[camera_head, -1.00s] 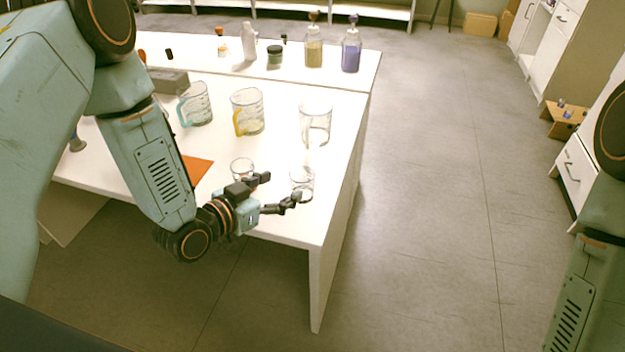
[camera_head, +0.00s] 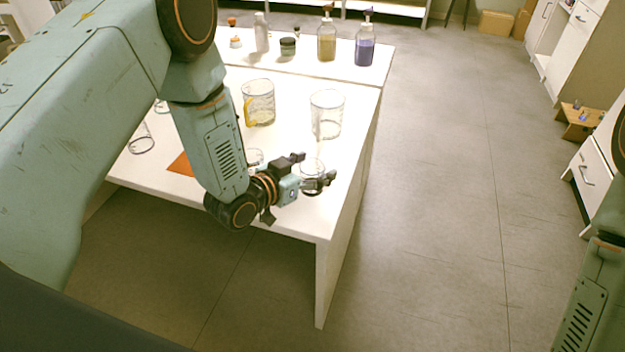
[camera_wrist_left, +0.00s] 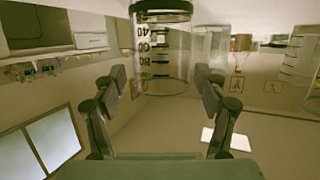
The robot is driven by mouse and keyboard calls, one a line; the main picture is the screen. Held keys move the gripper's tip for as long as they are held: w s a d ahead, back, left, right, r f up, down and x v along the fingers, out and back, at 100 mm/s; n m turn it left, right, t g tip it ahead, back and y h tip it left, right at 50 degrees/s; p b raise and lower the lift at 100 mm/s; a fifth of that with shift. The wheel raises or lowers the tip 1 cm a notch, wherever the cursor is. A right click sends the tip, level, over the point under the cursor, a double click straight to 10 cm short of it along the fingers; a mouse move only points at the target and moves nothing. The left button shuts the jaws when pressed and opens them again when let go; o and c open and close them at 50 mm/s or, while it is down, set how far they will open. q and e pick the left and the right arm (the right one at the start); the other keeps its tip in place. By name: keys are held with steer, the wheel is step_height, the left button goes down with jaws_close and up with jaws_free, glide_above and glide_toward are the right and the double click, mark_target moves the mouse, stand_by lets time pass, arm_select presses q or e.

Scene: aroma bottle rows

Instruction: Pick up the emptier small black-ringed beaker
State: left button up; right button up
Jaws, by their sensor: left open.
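A small clear beaker (camera_head: 312,167) stands near the table's front right corner in the head view. My left gripper (camera_head: 315,171) is open, with its fingers at either side of this beaker. In the left wrist view the beaker (camera_wrist_left: 163,55) stands between and beyond the open fingers (camera_wrist_left: 165,80). It shows a black ring at the top and dark graduation marks. Its fill level is hard to tell. Another small beaker (camera_head: 255,156) is left of the gripper, mostly hidden by my left arm. My right gripper is out of view.
A large clear beaker (camera_head: 327,115) and a yellow-handled jug (camera_head: 260,102) stand behind on the white table (camera_head: 290,95). Pump bottles, one yellowish (camera_head: 327,42) and one purple (camera_head: 364,48), stand at the back.

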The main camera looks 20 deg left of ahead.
arm_select(q)
steer(key=shift+w+a+f, duration=0.1)
steer(key=shift+c, duration=0.9)
steer(key=c, duration=1.1)
